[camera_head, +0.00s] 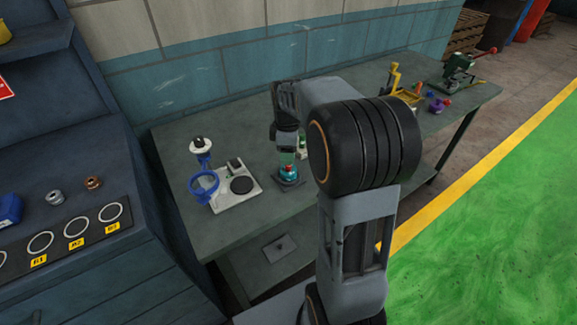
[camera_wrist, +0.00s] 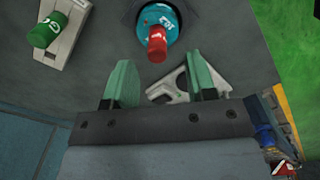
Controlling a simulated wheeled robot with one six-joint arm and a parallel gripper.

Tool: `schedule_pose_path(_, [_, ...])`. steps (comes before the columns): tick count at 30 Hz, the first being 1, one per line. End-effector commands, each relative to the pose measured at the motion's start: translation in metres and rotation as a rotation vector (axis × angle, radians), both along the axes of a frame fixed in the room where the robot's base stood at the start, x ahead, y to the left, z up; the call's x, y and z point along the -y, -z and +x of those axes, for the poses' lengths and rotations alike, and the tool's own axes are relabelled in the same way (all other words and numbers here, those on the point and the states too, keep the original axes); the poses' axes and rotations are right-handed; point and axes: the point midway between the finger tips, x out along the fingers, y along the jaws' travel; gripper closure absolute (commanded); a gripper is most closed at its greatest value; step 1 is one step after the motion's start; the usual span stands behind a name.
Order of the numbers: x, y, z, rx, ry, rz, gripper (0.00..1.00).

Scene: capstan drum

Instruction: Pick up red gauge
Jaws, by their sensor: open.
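The red gauge (camera_wrist: 157,46) shows in the wrist view as a small red cylinder against a round teal piece with dark lettering (camera_wrist: 165,20). In the head view, a small teal-and-red object (camera_head: 288,171) sits on a dark base on the bench, just below my gripper (camera_head: 287,152). In the wrist view, my gripper (camera_wrist: 162,70) has its two green fingers apart, with nothing held between them. The red gauge lies just beyond the fingertips, between their lines and apart from both.
A green cylinder marked G (camera_wrist: 46,33) is on a pale device at upper left in the wrist view. A white bracket (camera_wrist: 172,90) lies below the fingers. A blue ring (camera_head: 204,186) and white plate (camera_head: 236,196) stand left on the bench (camera_head: 240,245); a yellow tool (camera_head: 396,78) is right.

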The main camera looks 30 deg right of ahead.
Motion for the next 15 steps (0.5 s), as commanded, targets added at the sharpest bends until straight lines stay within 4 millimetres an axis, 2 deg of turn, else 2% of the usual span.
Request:
schedule_pose_path(5, [0.0,0.009,0.0,-0.003,0.001,0.001,0.49])
schedule_pose_path(15, [0.002,0.051,0.002,-0.003,0.001,0.001,0.49])
